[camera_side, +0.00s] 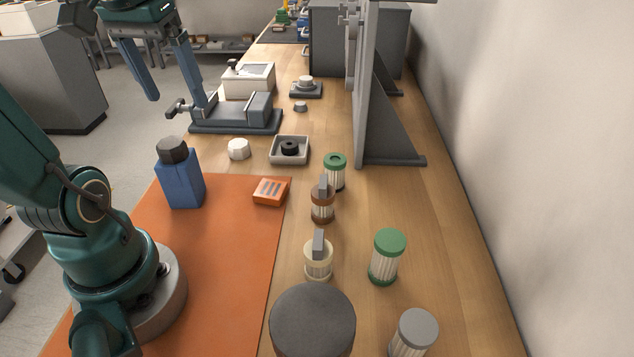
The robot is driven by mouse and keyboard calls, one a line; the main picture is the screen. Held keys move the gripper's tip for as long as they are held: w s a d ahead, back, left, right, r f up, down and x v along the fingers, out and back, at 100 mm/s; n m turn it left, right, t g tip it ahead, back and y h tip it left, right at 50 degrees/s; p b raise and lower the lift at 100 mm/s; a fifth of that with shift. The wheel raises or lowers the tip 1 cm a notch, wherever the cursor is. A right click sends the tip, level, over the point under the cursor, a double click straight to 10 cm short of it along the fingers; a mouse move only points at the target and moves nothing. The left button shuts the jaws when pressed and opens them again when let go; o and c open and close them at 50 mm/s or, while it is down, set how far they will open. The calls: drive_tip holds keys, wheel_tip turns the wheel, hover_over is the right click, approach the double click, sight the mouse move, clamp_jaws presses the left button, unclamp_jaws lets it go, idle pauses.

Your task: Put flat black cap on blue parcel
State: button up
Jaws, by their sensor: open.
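The blue parcel (181,187) is an upright blue block standing at the far left corner of the orange mat. A dark, flat-topped round cap (173,150) rests on its top. My gripper (175,103) is at the upper left, above and apart from the cap. Its two blue fingers are spread wide with nothing between them. Another black round piece (289,147) lies in a small grey tray (275,158) to the right of the parcel.
An orange slotted block (271,191) lies on the mat (225,260). A white knob (238,149) and a grey vise (235,115) stand behind. Several capped filters, one with a green top (390,242), stand right of the mat. A grey upright plate (366,100) stands farther back.

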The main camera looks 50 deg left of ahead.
drive_tip(key=d+f+m+t+h, duration=0.1)
drive_tip(key=d+f+m+t, duration=0.2)
drive_tip(key=d, duration=1)
wheel_tip(320, 180, down, 3)
drive_tip(key=m, duration=0.3)
drive_tip(key=shift+s+d+m+t+h, duration=0.2)
drive_tip(key=shift+s+m+t+h, duration=0.1)
drive_tip(key=shift+s, duration=0.05)
